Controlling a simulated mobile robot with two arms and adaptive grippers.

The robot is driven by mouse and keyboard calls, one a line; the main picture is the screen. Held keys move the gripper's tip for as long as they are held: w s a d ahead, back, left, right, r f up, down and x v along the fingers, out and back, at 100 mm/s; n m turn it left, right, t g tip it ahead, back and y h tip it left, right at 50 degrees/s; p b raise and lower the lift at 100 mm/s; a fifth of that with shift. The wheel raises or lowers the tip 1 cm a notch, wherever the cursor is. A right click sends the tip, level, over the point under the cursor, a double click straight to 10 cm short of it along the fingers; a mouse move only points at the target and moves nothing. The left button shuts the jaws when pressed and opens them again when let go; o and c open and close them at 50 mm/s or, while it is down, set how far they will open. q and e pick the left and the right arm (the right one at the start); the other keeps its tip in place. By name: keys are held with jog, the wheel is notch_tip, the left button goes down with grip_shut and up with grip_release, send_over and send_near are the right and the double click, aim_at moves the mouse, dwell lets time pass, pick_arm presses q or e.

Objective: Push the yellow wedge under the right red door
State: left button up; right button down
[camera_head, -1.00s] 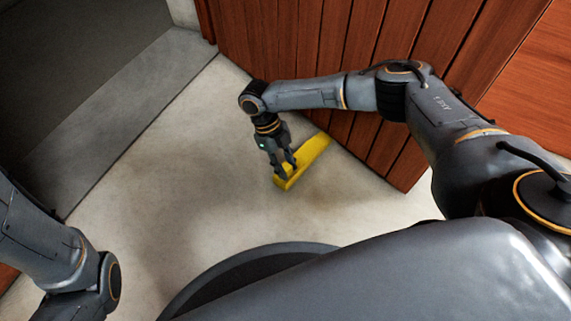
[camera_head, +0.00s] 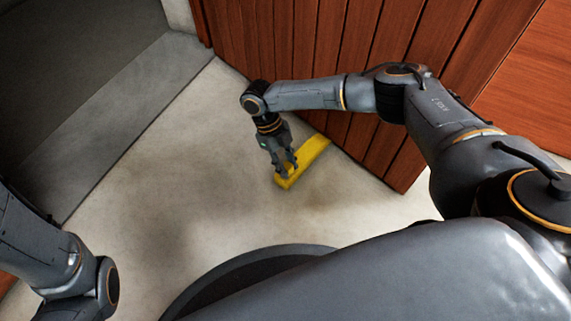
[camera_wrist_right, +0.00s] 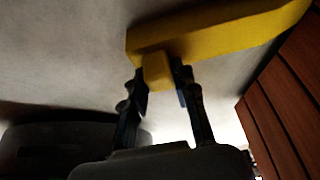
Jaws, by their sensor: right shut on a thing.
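The yellow wedge (camera_head: 308,158) lies on the pale floor at the bottom edge of the red door (camera_head: 330,62). Its far end reaches the door's lower edge; I cannot tell how far it goes under. My right gripper (camera_head: 285,173) points down and is shut on the wedge's near end. In the right wrist view the wedge (camera_wrist_right: 215,32) spans the top, and the fingers (camera_wrist_right: 168,90) hold a yellow block-like part of it. The red door also shows at the right of that view (camera_wrist_right: 285,105). My left arm shows at the lower left, its gripper out of frame.
A grey step or ledge (camera_head: 120,105) runs along the left. The pale floor (camera_head: 180,190) left of the wedge is clear. A reddish wood panel (camera_head: 525,95) stands at the right, beyond the door's edge.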

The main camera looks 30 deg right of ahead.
jog(key=shift+d+f, duration=0.15)
jog(key=shift+d, duration=0.1)
jog(key=c, duration=1)
grip_release()
jog(key=shift+a, duration=0.1)
